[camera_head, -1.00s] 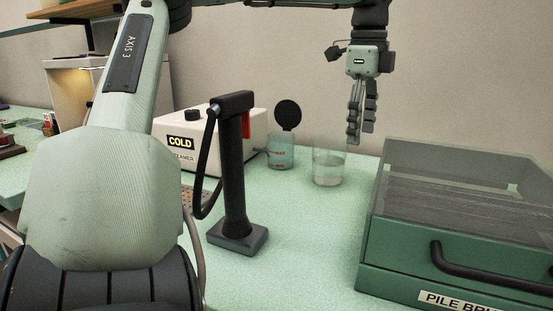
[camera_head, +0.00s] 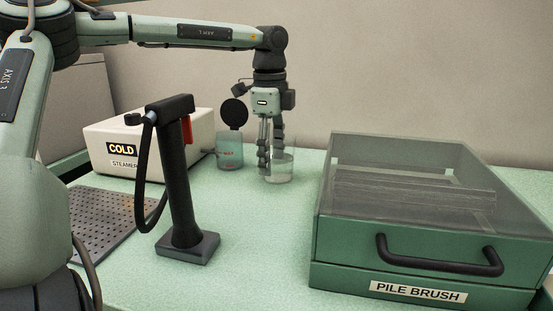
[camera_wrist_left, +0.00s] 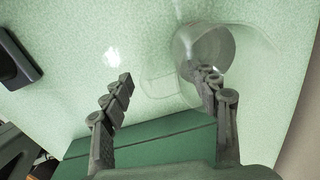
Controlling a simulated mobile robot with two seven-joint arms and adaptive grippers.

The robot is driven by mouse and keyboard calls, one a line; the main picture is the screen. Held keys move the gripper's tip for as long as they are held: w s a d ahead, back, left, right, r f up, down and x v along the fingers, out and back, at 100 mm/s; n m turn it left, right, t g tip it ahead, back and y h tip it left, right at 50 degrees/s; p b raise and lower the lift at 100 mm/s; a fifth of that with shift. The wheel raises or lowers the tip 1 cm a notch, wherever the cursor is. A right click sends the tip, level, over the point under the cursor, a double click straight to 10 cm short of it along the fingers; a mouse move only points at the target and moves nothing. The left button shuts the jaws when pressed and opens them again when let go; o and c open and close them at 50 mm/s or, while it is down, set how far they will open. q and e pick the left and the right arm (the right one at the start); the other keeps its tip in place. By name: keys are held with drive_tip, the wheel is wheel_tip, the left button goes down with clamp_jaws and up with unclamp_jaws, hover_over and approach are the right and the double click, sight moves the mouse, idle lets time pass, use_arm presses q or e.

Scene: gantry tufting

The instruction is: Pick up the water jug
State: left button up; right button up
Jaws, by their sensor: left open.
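The clear glass water jug (camera_head: 284,168) stands upright on the green worktop, left of the pile brush box, with some water in it. In the left wrist view the jug (camera_wrist_left: 205,42) is at the top, right of centre, with its clear handle (camera_wrist_left: 157,92) toward the lower left. My left gripper (camera_head: 270,163) points down at the jug's left side. Its jaws are open. In the wrist view the handle shows between the fingers (camera_wrist_left: 165,84), and the right finger overlaps the jug's rim. I cannot tell whether it touches. My right gripper is out of view.
The pile brush box (camera_head: 415,262) with a clear cover stands close on the right. A black steamer wand stand (camera_head: 180,190), the white steamer (camera_head: 150,140) marked COLD and a clear tank with red markings (camera_head: 229,152) stand to the left. A perforated plate (camera_head: 105,225) lies at front left.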

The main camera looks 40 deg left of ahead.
use_arm(q)
clamp_jaws()
idle(0.4)
drive_tip(key=shift+r, duration=0.15)
drive_tip(key=shift+r, duration=0.6)
wheel_tip(320, 180, up, 3)
drive_tip(key=shift+f+b, duration=0.15)
drive_tip(key=shift+b, duration=0.15)
drive_tip(key=s+a+r+b, duration=0.2)
drive_tip(key=s+a+r, duration=0.3)
drive_tip(key=s, duration=0.5)
drive_tip(key=shift+s+r, duration=0.2)
drive_tip(key=shift+r, duration=0.75)
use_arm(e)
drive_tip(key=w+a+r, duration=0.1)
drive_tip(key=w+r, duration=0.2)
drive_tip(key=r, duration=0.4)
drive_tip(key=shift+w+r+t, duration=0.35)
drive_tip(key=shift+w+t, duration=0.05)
